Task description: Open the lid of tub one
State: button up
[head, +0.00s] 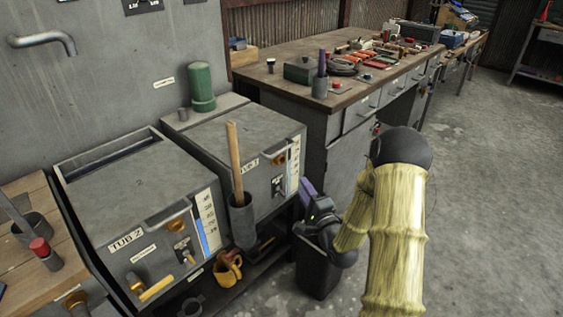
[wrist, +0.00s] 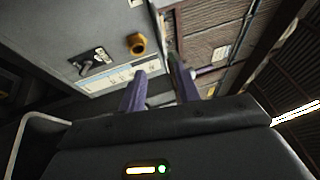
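Tub one (head: 262,185) is the grey box at the middle left, with a "TUB 1" label, a brass fitting (head: 279,159) and a gauge strip on its front. Its flat grey lid (head: 235,122) lies level over the top and looks closed. My gripper (head: 307,188), with purple fingers, is low beside the tub's right front edge, below lid height and apart from the lid. In the wrist view, my gripper (wrist: 155,68) has its fingers spread with nothing between them. A tub front with a brass fitting (wrist: 137,44) and gauge strip (wrist: 118,76) shows beyond them.
Tub two (head: 150,235) stands left of tub one. A dark holder with a wooden handle (head: 235,160) stands before the tubs. A green cylinder (head: 202,85) stands behind. A workbench (head: 290,55) is behind; open floor lies right.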

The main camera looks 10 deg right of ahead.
aim_at(281, 150)
jog(key=shift+w+r, duration=0.1)
dwell(0.3)
jog(key=x, duration=1.7)
jog(key=shift+r, duration=0.2)
grip_shut()
